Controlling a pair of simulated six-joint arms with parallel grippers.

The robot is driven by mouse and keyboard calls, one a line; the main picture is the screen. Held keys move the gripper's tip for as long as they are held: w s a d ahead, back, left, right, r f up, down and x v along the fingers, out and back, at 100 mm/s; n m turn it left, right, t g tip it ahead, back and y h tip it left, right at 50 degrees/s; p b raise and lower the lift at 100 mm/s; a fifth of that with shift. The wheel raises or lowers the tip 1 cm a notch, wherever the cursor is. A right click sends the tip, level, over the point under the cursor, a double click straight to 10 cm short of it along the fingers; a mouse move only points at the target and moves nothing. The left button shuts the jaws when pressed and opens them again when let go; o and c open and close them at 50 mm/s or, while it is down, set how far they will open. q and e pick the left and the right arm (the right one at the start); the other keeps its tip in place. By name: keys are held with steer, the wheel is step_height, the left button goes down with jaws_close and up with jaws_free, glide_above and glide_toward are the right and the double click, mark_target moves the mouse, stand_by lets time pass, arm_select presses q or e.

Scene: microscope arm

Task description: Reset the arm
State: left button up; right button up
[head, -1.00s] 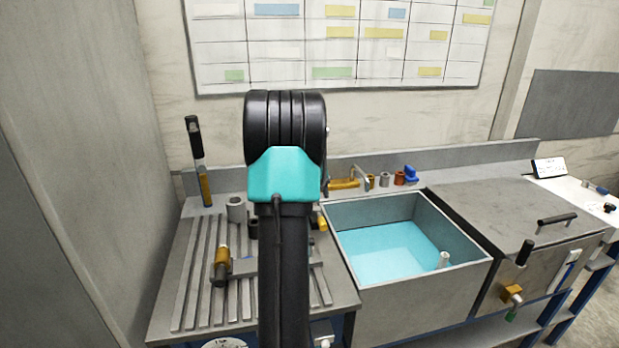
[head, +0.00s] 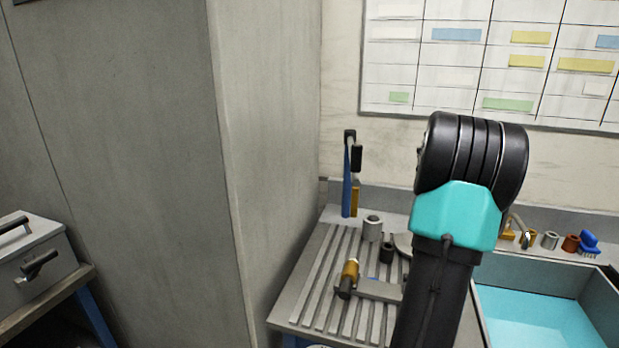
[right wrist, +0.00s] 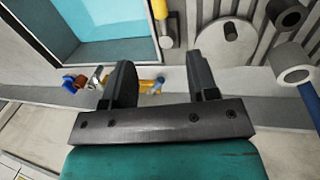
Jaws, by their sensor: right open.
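On the ribbed drainboard (head: 312,285) lies a grey bar (head: 378,289) with a brass-coloured, dark-ended fitting (head: 349,278) at its left end. A grey round disc (head: 402,244) is partly hidden by my arm; it also shows in the right wrist view (right wrist: 225,42). I cannot tell whether these form the task's arm. A grey hollow cylinder (head: 373,228) and a smaller black one (head: 386,253) stand close by. My right gripper (right wrist: 160,60) is open with nothing between its fingers, above the bench's back ledge. My left gripper is out of view.
The sink (head: 530,315) holds blue water. Behind it are small cups, a tap and a blue brush (head: 590,243). A blue rod (head: 346,185) stands in the back left corner. A grey wall panel (head: 270,170) bounds the left; a grey box (head: 35,260) sits beyond it.

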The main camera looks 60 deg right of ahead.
steer(key=shift+f, duration=0.15)
steer(key=s+f, duration=0.1)
steer(key=f, duration=0.4)
steer(key=s+f, duration=0.1)
steer(key=f, duration=0.4)
steer(key=s+f, duration=0.1)
steer(key=f, duration=0.4)
steer(key=shift+d+f, duration=0.1)
steer(key=shift+d, duration=0.3)
